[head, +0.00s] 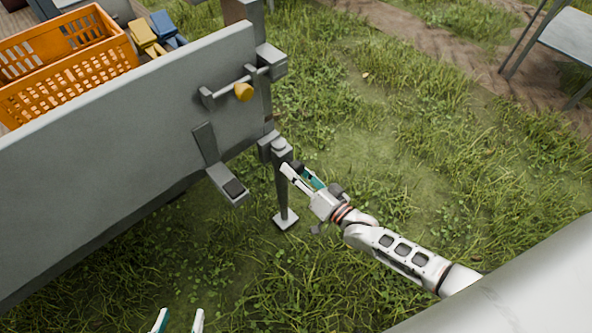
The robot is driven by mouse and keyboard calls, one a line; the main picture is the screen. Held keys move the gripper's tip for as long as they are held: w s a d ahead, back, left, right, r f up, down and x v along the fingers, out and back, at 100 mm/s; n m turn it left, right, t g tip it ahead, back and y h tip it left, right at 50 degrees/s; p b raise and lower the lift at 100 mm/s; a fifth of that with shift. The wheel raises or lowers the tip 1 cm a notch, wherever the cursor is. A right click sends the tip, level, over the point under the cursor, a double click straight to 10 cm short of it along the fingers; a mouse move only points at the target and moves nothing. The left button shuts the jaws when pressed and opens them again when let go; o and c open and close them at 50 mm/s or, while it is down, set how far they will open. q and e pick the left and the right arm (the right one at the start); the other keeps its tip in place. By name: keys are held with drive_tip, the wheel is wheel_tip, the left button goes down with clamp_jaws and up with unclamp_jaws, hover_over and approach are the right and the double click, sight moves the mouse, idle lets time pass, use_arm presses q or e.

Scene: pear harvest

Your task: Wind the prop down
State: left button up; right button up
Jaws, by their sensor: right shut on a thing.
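The prop (282,195) is a grey upright leg at the near corner of the grey trailer (120,140), with a square pale foot (285,220) at its lower end. I cannot tell whether the foot touches the grass. My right gripper (293,168) is at the upper part of the prop, shut on its handle, which is mostly hidden by the fingers. My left gripper (180,318) shows only as two fingertips at the bottom edge. They are apart with nothing seen between them.
An orange crate (68,55) and yellow and blue items (168,27) lie in the trailer. A grey table (565,40) stands at upper right. Open grass lies between.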

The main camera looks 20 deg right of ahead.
drive_tip(key=n, duration=0.5)
drive_tip(key=shift+n, duration=0.3)
drive_tip(key=n, duration=0.4)
drive_tip(key=shift+d+f, duration=0.1)
drive_tip(key=shift+d, duration=0.05)
drive_tip(key=n, duration=0.4)
drive_tip(key=shift+d, duration=0.1)
drive_tip(key=n+b, duration=0.1)
drive_tip(key=n, duration=0.3)
drive_tip(key=shift+n, duration=1.2)
drive_tip(key=shift+d+n+b, duration=0.1)
drive_tip(key=shift+n+b, duration=0.35)
drive_tip(key=shift+n, duration=0.45)
drive_tip(key=shift+n+b, duration=0.3)
drive_tip(key=shift+n, duration=0.8)
drive_tip(key=shift+w+r+n, duration=0.1)
drive_tip(key=shift+r+n, duration=0.1)
drive_tip(key=shift+n, duration=0.2)
use_arm(q)
drive_tip(key=shift+w+d+r+n+t, duration=0.15)
drive_tip(key=shift+w+d+r+n, duration=0.1)
drive_tip(key=shift+d+r, duration=0.3)
drive_tip(key=shift+w+d+r+n+t, duration=0.2)
drive_tip(key=shift+d+r, duration=0.1)
drive_tip(key=shift+d, duration=0.3)
use_arm(e)
drive_tip(key=shift+r+n, duration=0.1)
drive_tip(key=shift+n, duration=0.4)
